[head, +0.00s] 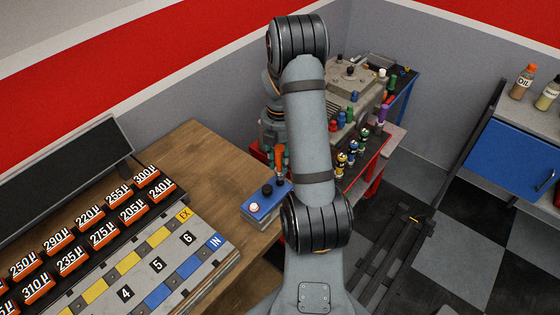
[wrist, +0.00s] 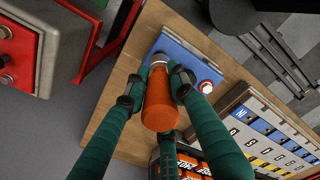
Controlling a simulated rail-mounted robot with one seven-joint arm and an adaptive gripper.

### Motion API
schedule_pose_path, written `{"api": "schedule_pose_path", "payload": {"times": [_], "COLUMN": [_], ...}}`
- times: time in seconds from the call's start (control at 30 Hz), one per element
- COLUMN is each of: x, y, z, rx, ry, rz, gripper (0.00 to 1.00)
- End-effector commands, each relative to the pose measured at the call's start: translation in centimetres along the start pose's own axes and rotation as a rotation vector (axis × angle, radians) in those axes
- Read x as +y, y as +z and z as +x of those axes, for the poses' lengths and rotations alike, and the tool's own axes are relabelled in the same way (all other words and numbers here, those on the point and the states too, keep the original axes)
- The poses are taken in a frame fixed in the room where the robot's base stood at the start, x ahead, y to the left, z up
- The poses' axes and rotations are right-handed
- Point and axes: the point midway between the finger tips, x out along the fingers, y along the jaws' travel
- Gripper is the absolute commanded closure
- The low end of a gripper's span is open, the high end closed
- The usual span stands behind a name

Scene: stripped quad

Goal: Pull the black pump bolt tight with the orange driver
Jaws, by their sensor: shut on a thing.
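The orange driver (wrist: 161,105) is between the green fingers of my gripper (wrist: 157,86) in the wrist view, and the gripper is shut on its handle. In the head view the orange driver (head: 279,156) shows just left of my arm, roughly upright, above the back right end of a blue box. Its tip is dark and small; I cannot tell whether it touches the box. Several small coloured bolts or knobs, some dark, stand on the grey machine block (head: 345,82) behind my arm. I cannot tell which is the black pump bolt; my arm hides part of that area.
The blue box (head: 253,212), with a light button and dark knob, sits at the wooden table's (head: 206,159) right edge; it also shows in the wrist view (wrist: 180,57). A rack of orange numbered blocks (head: 90,235) stands left. A red bench (head: 372,158) lies right of my arm.

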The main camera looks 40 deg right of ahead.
Motion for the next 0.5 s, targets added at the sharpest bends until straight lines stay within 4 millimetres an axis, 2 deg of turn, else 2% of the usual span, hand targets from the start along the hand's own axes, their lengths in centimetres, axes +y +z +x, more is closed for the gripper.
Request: {"api": "schedule_pose_path", "payload": {"times": [0.1,0.5], "x": [0.03,0.03], "y": [0.01,0.01], "z": [-0.63,-0.78], "rx": [-0.001,0.0], "ry": [0.001,0.001], "rz": [0.0,0.0], "gripper": [1.0,1.0]}}
